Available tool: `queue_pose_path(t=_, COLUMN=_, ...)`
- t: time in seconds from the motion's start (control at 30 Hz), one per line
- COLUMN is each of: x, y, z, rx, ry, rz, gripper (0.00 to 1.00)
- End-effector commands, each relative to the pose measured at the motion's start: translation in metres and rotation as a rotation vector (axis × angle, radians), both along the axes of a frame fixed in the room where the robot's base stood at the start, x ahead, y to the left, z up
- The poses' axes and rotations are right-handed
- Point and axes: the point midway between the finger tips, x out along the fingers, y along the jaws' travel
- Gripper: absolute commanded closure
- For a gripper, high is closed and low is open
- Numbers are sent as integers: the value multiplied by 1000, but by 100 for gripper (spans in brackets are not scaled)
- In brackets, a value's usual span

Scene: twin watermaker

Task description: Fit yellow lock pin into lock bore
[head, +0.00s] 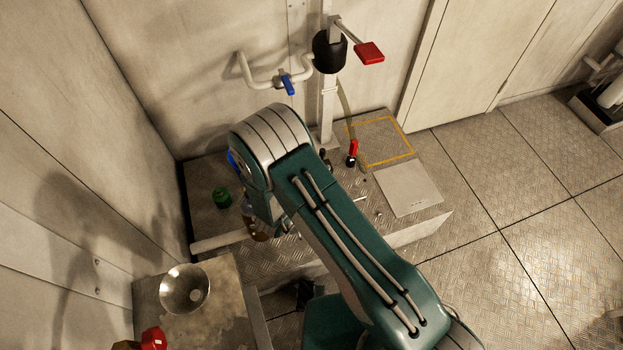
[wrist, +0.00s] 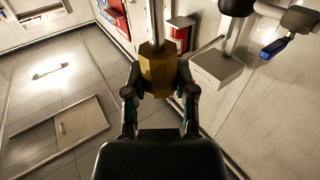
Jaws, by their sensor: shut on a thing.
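The yellow lock pin shows in the wrist view as a brass-yellow hexagonal body (wrist: 157,68) with a grey metal rod running up out of the picture. My gripper (wrist: 160,92) is shut on the yellow body, one finger on each side. The rod's far end is out of view. In the head view my arm covers most of the gripper, and I cannot make out the pin clearly there. I cannot identify the lock bore in either view.
A white post with a black collar (head: 329,52) and red-ended lever (head: 368,53) stands behind the bench. A blue-handled valve (head: 287,84) is on the wall pipe. A green object (head: 222,198), a red-topped item (head: 352,152) and a pale plate (head: 408,188) are on the bench.

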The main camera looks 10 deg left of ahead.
Motion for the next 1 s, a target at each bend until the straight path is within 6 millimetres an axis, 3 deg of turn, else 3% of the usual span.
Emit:
queue_pose_path(t=0.1, x=-20, y=10, z=-9, rx=-1, ry=3, rz=-37, gripper=99)
queue_pose_path(t=0.23, x=-31, y=13, z=-13, rx=-1, ry=4, rz=-63, gripper=99)
queue_pose_path(t=0.67, x=-34, y=18, z=-16, rx=-5, ry=7, rz=-68, gripper=99)
queue_pose_path(t=1.0, x=-34, y=15, z=-42, rx=-3, ry=8, rz=-68, gripper=99)
